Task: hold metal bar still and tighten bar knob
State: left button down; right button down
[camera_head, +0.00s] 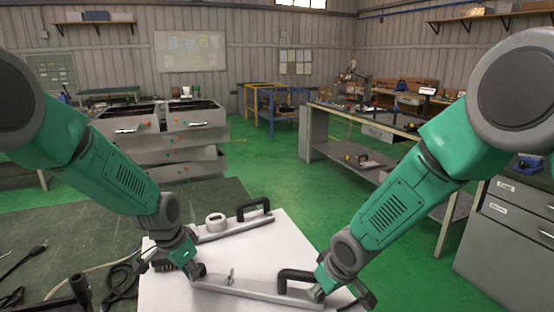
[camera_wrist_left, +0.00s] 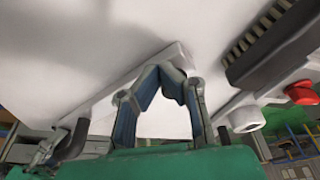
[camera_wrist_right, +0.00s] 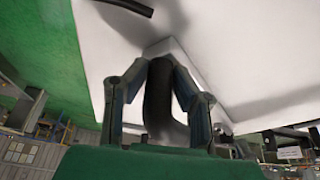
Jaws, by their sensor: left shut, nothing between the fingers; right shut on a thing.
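The near metal bar (camera_head: 255,291) lies across the white board (camera_head: 285,240), with a black handle (camera_head: 297,274) at its right end. A small upright metal piece (camera_head: 231,277), perhaps the bar knob, stands on it left of the middle. My left gripper (camera_head: 201,271) is at the bar's left end. In the left wrist view its fingers (camera_wrist_left: 166,72) are shut and empty, close to the bar's end (camera_wrist_left: 176,54); contact is unclear. My right gripper (camera_head: 318,292) is shut on the black handle, which shows between its fingers in the right wrist view (camera_wrist_right: 159,95).
A second bar (camera_head: 235,229) lies farther back on the board, with a round white part (camera_head: 215,222) and a black handle (camera_head: 254,208). A brush (camera_wrist_left: 270,45) lies near my left gripper. Black cables (camera_head: 120,280) lie left of the board. The board's middle is clear.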

pick_arm(q)
jog(key=shift+w+d, duration=0.1)
jog(key=shift+w, duration=0.35)
dwell(0.4)
jog(key=shift+w+a, duration=0.4)
jog(key=shift+a, duration=0.15)
dwell(0.5)
jog(key=shift+a, duration=0.15)
jog(key=shift+s+a, duration=0.2)
jog(key=shift+r, duration=3)
jog(key=shift+s+d+f, duration=0.1)
jog(key=shift+d+f, duration=0.2)
jog(key=shift+f, duration=0.7)
jog(key=shift+s+d+f, duration=0.1)
jog(key=shift+d+f, duration=0.15)
jog(key=shift+f, duration=0.75)
jog(key=shift+s+d+f, duration=0.1)
jog(key=shift+d+f, duration=0.2)
jog(key=shift+f, duration=0.7)
